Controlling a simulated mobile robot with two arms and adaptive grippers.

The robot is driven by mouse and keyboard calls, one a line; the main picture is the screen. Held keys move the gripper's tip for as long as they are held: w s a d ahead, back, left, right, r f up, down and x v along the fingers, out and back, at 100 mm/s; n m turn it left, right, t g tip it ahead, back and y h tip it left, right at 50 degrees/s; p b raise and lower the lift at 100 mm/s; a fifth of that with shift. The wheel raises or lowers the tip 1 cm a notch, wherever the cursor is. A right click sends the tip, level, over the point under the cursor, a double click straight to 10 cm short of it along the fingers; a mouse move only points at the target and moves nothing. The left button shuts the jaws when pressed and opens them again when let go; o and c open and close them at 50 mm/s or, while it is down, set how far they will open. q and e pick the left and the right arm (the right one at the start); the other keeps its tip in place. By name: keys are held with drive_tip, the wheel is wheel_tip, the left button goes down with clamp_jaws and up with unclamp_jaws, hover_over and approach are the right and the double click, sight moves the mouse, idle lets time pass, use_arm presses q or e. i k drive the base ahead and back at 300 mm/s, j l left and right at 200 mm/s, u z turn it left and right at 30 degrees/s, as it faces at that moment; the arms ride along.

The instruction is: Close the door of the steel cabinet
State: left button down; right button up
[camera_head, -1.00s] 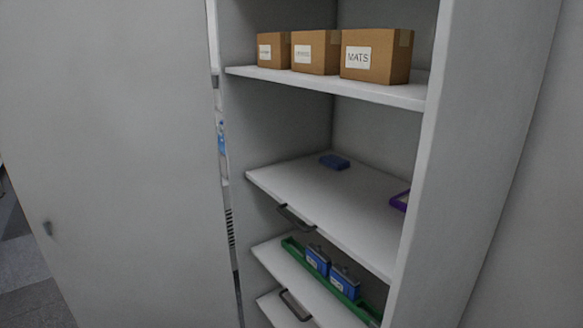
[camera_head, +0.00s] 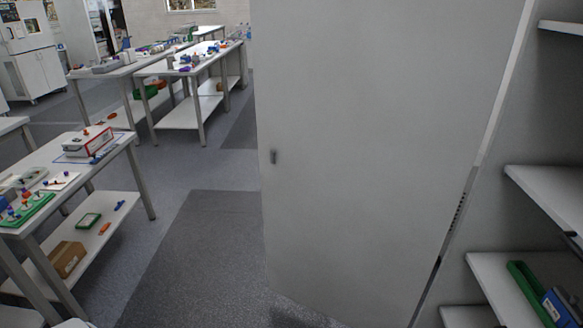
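The steel cabinet's door (camera_head: 370,150) stands wide open in the head view, a tall plain grey panel in the middle. Its small dark handle (camera_head: 273,157) is near the door's left edge. The hinge side is at the right, beside the open cabinet, whose shelves (camera_head: 545,195) show at the right edge. A green tray (camera_head: 527,292) with a blue item (camera_head: 562,306) sits on a lower shelf. Neither of my grippers is in view.
A white table (camera_head: 70,165) with small parts stands at the left, a cardboard box (camera_head: 67,258) on its lower shelf. More tables (camera_head: 185,70) stand farther back. Grey floor (camera_head: 190,240) between the left table and the door is clear.

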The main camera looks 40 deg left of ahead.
sight(374, 115)
drive_tip(key=i+j+u, duration=0.15)
drive_tip(key=j+u, duration=0.35)
drive_tip(key=i+j+u, duration=0.25)
drive_tip(key=u, duration=0.2)
drive_tip(key=i+j+u, duration=0.25)
drive_tip(key=u, duration=0.25)
drive_tip(key=i+j+u, duration=0.15)
drive_tip(key=i+u, duration=0.15)
drive_tip(key=u, duration=0.15)
drive_tip(key=i+j+u, duration=0.1)
drive_tip(key=i+u, duration=0.35)
drive_tip(key=i, duration=0.7)
drive_tip(key=i+l+z, duration=0.1)
drive_tip(key=i+z, duration=0.65)
drive_tip(key=i+j+z, duration=0.2)
drive_tip(key=i+z, duration=0.2)
drive_tip(key=i, duration=0.15)
drive_tip(key=i+j+z, duration=0.4)
drive_tip(key=i+l+z, duration=0.1)
drive_tip(key=z, duration=0.35)
drive_tip(key=i+z, duration=0.25)
drive_tip(key=z, duration=0.15)
drive_tip(key=i+z, duration=0.15)
drive_tip(key=z, duration=0.3)
drive_tip(key=i+j+z, duration=0.1)
drive_tip(key=z, duration=0.35)
drive_tip(key=i+j+z, duration=0.15)
drive_tip(key=z, duration=0.25)
drive_tip(key=i+j+z, duration=0.2)
drive_tip(key=z, duration=0.25)
